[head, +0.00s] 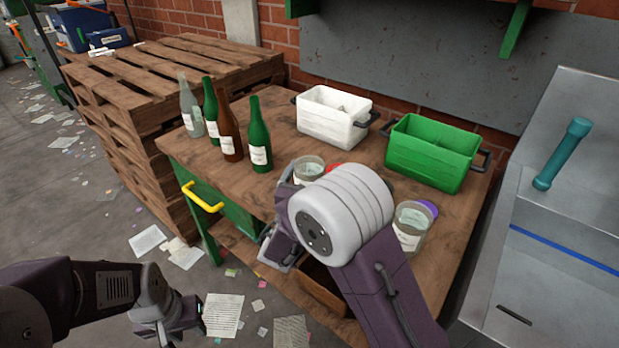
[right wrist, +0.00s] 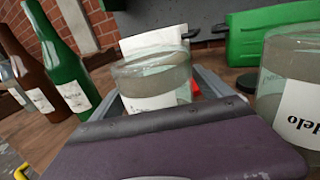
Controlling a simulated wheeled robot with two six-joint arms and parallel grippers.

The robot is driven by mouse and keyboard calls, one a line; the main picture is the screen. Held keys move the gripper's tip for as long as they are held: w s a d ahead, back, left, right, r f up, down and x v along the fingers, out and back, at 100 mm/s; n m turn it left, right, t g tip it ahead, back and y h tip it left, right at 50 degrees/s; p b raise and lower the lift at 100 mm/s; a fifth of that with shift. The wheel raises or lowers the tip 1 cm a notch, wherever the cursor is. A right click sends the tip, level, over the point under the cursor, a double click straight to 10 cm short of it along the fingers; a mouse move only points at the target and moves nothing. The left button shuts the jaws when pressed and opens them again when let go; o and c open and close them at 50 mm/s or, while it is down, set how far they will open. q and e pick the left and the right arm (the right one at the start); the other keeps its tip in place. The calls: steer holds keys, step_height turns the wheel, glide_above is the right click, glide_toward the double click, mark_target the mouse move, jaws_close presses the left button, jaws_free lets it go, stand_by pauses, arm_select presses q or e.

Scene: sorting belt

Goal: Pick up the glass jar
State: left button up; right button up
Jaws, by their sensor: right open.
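One glass jar (head: 308,166), clear with a pale label, stands on the wooden table, partly hidden by my right arm. In the right wrist view this jar (right wrist: 155,80) stands upright between the spread grey fingers of my right gripper (right wrist: 160,98). The gripper is open; whether a finger touches the glass cannot be told. A second glass jar (head: 411,226) stands nearer the table's right edge; it also shows at the right of the wrist view (right wrist: 290,85). My left gripper (head: 190,318) hangs low over the floor, away from the table; its jaw opening is unclear.
Several bottles, including a green one (head: 259,138) and a brown one (head: 230,137), stand on the table's left. A white bin (head: 333,124) and a green bin (head: 430,160) stand at the back. A red object (head: 333,168) and a purple lid (head: 429,208) are near the jars.

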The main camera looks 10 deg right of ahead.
mark_target(313, 156)
steer(key=shift+r, duration=0.1)
steer(key=c, duration=1.7)
step_height(313, 156, up, 10)
steer(key=p, duration=0.3)
steer(key=shift+f, duration=0.2)
steer(key=shift+r, duration=0.2)
